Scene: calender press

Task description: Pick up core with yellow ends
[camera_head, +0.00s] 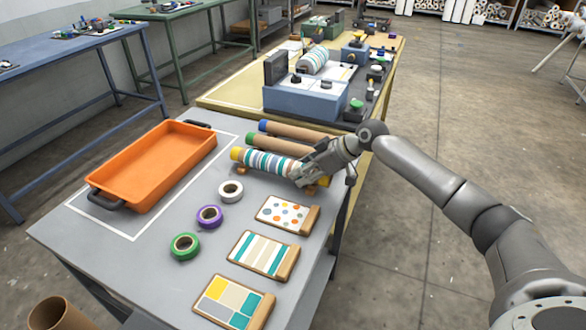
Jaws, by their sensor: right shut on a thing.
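The core with yellow ends (266,163) is wrapped in teal, white and beige stripes and lies across the grey table, its left yellow end toward the orange tray. My right gripper (303,175) comes in from the right and is shut on this core near its right end, hiding part of it. Small brown supports show beneath the core; I cannot tell whether it touches them. A core with a green end (276,147) and a core with a blue end (295,132) lie just behind it, nearly parallel. My left gripper is not in view.
An orange tray (102,193) stands at the left. White (230,191), purple (209,217) and green (185,246) tape rolls and three patterned sample boards (265,255) lie in front. A blue-grey press (304,99) stands behind on a yellow table. The tray looks empty.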

